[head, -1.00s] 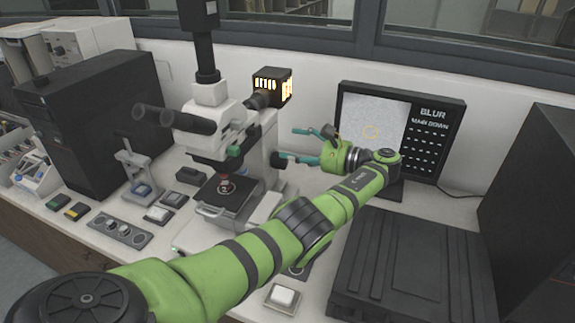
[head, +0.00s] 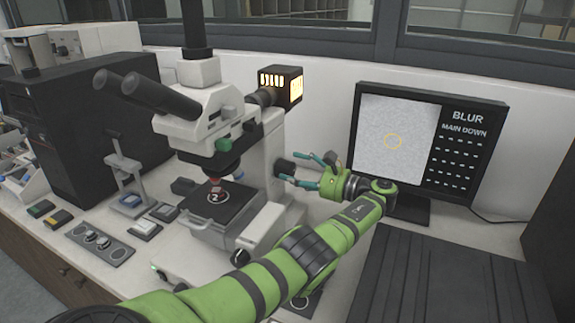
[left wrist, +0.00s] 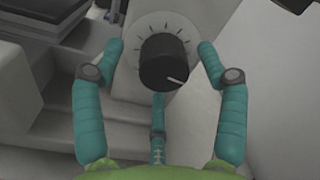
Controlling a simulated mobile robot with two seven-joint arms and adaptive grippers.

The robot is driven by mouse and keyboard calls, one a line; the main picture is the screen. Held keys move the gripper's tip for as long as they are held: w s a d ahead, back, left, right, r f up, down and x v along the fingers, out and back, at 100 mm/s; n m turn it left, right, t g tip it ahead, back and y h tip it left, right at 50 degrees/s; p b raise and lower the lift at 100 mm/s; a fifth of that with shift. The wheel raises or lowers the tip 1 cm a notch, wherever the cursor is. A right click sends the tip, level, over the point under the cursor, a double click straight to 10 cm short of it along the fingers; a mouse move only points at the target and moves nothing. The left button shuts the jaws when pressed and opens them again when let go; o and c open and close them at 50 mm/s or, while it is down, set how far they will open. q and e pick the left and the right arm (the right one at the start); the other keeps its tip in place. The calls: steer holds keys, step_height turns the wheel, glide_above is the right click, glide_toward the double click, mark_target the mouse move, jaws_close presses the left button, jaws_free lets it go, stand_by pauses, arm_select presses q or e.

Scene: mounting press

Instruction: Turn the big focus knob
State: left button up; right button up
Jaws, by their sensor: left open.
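The big focus knob (head: 285,166) is a dark cylinder on the right side of the white microscope (head: 262,150). In the left wrist view the knob (left wrist: 163,62) shows face-on, with a pale pointer line towards its lower right and a white dial with tick marks behind it. My left gripper (head: 301,168) is open, its teal fingers pointing at the knob. In the left wrist view the left gripper (left wrist: 161,48) has one finger on each side of the knob with gaps between, and a third finger below. My right gripper is not in view.
A monitor (head: 398,130) behind my left gripper reads "BLUR" and "MAIN DOWN". A dark ribbed case (head: 440,275) lies at the front right. The microscope stage (head: 222,203) is left of the knob. Small boxes and a control panel (head: 100,243) lie further left.

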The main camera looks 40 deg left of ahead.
arm_select(q)
steer(key=shift+p+x, duration=0.35)
steer(key=shift+x, duration=0.95)
steer(key=shift+w, duration=0.1)
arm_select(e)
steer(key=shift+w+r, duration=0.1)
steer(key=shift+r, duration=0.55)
arm_select(q)
steer(key=shift+f, duration=0.1)
steer(key=c, duration=1.1)
steer(key=shift+w, duration=0.15)
steer(key=shift+c, duration=0.2)
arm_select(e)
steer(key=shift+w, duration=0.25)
arm_select(q)
steer(key=shift+a+n+b, duration=0.1)
steer(key=shift+n+b, duration=0.2)
steer(key=shift+n, duration=0.1)
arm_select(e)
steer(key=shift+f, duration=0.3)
